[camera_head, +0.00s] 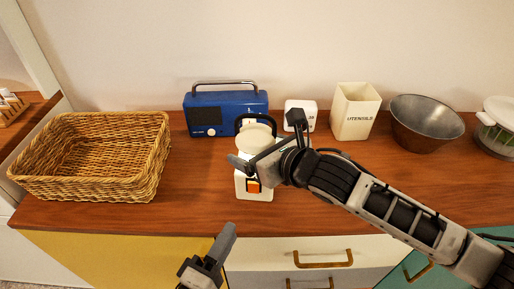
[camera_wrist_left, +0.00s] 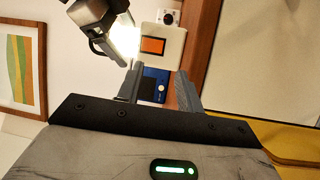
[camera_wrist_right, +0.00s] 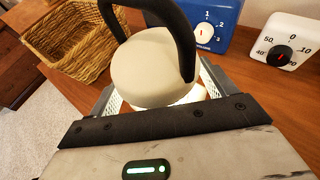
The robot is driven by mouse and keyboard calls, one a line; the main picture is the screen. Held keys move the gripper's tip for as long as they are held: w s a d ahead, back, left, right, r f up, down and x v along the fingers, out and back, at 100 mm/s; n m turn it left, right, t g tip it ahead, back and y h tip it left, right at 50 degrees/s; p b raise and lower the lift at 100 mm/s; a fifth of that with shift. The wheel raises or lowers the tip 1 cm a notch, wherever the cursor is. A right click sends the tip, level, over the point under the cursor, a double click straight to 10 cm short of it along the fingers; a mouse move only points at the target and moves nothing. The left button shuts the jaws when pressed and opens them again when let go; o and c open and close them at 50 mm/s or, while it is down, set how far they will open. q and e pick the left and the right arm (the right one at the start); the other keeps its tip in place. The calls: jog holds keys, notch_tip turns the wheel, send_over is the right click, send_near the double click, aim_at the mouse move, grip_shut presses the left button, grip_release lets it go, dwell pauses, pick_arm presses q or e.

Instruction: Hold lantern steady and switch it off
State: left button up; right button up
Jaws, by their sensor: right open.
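The lantern (camera_head: 255,138) stands on the wooden counter, with a cream cap, a black handle and a white base. An orange switch (camera_head: 254,186) is on its front; it also shows in the left wrist view (camera_wrist_left: 153,45). The lantern glows, so it is lit. My right gripper (camera_head: 268,148) is open, with its fingers on either side of the lantern below the cap (camera_wrist_right: 155,68); I cannot tell whether they touch it. My left gripper (camera_wrist_left: 158,88) is open and empty, in front of the counter, apart from the lantern and facing its switch side.
A blue radio (camera_head: 226,112) stands behind the lantern, with a white timer (camera_head: 301,113) and a utensil holder (camera_head: 354,112) to the right. A metal bowl (camera_head: 425,124) is farther right. A wicker basket (camera_head: 95,155) sits at left. The counter between basket and lantern is clear.

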jog(key=c, duration=1.3)
jog(key=shift+c, duration=0.2)
